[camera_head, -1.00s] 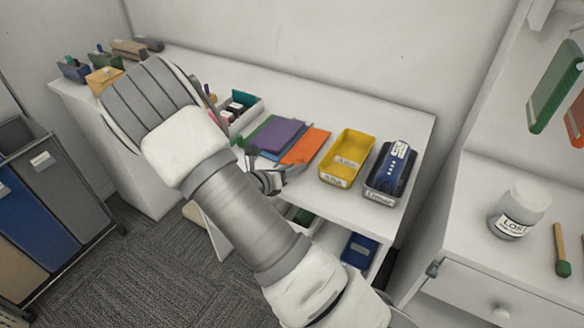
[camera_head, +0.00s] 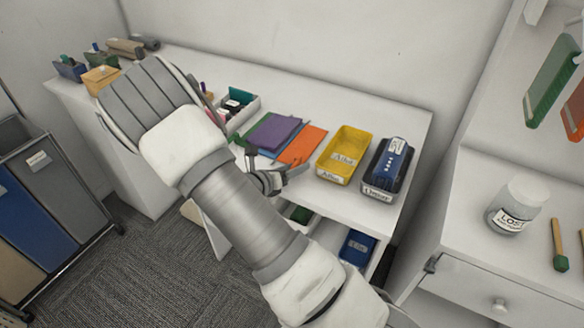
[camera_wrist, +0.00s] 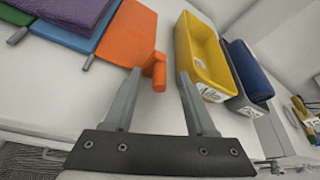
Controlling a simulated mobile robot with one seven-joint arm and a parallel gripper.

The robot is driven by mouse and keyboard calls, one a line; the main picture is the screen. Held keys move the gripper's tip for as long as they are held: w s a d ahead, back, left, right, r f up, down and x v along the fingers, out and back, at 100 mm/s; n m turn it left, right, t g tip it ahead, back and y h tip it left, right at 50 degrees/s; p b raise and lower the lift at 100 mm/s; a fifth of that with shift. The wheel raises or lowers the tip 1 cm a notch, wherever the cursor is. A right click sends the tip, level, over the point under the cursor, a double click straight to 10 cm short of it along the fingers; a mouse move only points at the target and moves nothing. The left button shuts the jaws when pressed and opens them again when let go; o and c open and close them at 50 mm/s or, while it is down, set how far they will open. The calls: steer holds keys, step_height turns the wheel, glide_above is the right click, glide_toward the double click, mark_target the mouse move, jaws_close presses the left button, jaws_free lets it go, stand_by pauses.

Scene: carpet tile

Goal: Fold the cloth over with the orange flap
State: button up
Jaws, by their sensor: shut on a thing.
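The cloth (camera_head: 268,148) lies on the white counter, with layered purple, blue and green parts at left and an orange flap (camera_head: 302,145) at right. In the wrist view the orange flap (camera_wrist: 128,34) fills the upper middle, beside the purple part (camera_wrist: 72,10). A small orange tab (camera_wrist: 158,67) sticks up at its near right edge. My gripper (camera_wrist: 160,74) has its fingers on either side of this tab, and is shut on it. In the head view my gripper (camera_head: 279,163) is at the cloth's near edge. Finger contact is hard to see there.
A yellow bin (camera_head: 344,156) and a dark bin with a blue item (camera_head: 388,168) stand right of the cloth. A white box of small items (camera_head: 236,108) stands at its left. The counter behind the cloth is clear. A jar (camera_head: 516,206) stands on the right-hand cabinet.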

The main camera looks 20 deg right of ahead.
steer(key=shift+s+d+r, duration=0.1)
steer(key=shift+d, duration=0.15)
steer(key=shift+s+a+r, duration=0.1)
steer(key=shift+a, duration=0.25)
steer(key=v, duration=1.7)
steer(key=shift+p, duration=0.45)
